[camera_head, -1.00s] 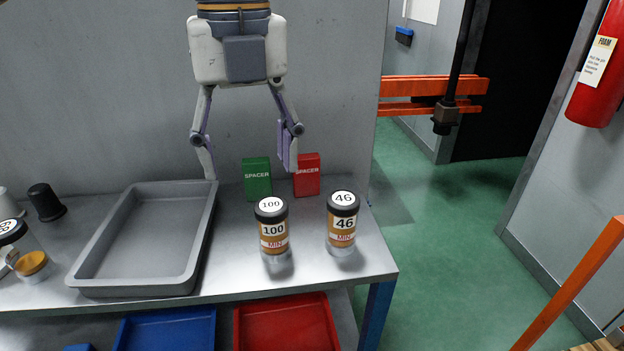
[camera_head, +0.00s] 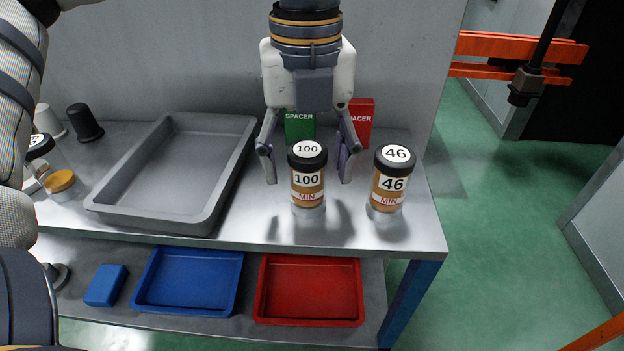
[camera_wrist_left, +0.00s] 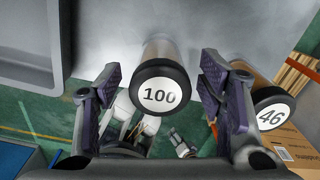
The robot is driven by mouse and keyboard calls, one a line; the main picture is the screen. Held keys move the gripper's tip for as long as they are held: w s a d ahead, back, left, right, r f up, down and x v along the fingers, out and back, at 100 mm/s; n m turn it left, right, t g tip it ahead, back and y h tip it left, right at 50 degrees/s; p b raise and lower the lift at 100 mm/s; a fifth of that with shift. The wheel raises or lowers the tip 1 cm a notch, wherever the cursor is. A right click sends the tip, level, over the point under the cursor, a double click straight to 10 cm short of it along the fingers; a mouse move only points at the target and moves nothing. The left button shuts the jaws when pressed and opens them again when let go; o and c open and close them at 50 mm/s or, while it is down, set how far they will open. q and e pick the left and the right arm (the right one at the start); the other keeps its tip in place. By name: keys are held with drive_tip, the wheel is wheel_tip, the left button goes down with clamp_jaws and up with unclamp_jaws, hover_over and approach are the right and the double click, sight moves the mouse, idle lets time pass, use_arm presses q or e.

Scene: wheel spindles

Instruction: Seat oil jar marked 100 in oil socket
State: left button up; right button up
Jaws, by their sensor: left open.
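The oil jar marked 100 (camera_head: 307,187) stands upright on the metal bench, with a black lid and an amber body. My left gripper (camera_head: 308,174) is open, with one finger on each side of this jar and a gap to each. In the left wrist view the jar's lid (camera_wrist_left: 159,95) lies between the purple-padded fingers (camera_wrist_left: 160,88). The jar marked 46 (camera_head: 392,180) stands to the right; its lid also shows in the left wrist view (camera_wrist_left: 271,114). I see no oil socket that I can identify. My right gripper is not in view.
A grey tray (camera_head: 153,219) lies left of the jars. Green (camera_head: 300,127) and red (camera_head: 363,118) spacer boxes stand behind the gripper. Another jar (camera_head: 59,180) and dark (camera_head: 85,124) and white cups are at the left. Blue (camera_head: 190,281) and red (camera_head: 309,290) trays sit on the lower shelf.

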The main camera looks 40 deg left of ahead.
use_arm(q)
drive_tip(key=shift+r, duration=0.2)
drive_tip(key=c, duration=1.3)
